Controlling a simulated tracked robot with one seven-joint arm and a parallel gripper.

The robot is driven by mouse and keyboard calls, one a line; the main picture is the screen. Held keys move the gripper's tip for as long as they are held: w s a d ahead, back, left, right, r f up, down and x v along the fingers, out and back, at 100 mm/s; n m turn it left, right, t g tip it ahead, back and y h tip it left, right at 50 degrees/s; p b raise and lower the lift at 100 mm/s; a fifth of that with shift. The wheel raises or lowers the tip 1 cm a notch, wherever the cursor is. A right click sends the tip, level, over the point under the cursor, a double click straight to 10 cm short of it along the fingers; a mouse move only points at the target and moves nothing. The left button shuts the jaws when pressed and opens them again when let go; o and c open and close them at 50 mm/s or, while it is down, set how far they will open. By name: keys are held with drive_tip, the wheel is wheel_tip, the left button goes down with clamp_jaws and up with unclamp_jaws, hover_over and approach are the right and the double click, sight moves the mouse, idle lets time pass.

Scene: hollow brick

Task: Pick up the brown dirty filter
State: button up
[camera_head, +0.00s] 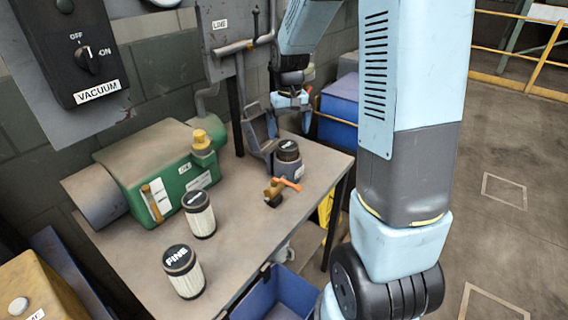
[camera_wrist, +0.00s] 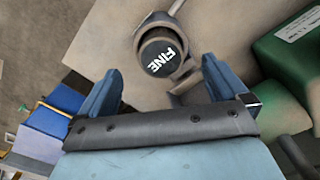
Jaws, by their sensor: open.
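A black filter cap marked FINE (camera_head: 287,150) sits on top of a grey round housing (camera_head: 289,170) at the right end of the table. Any brown filter body beneath the cap is hidden. In the wrist view the cap (camera_wrist: 160,53) lies ahead, between the fingertips. My gripper (camera_head: 290,100) is open and empty, above and behind the cap in the head view. Its two blue fingers (camera_wrist: 160,68) stand apart on either side in the wrist view. Two pale pleated filters with black caps, one (camera_head: 199,214) behind the other (camera_head: 184,271), stand upright on the table.
A green machine (camera_head: 150,165) with a yellow-capped neck stands at the table's back left. An orange-handled valve (camera_head: 274,190) is just in front of the housing. An open grey cover (camera_head: 257,130) stands behind it. A blue bin (camera_head: 262,298) is below the front edge. The vacuum switch (camera_head: 87,58) is on the wall.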

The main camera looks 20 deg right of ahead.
sight(289, 146)
drive_tip(key=shift+w+f, duration=0.1)
drive_tip(key=shift+f, duration=3.55)
drive_tip(key=c, duration=1.7)
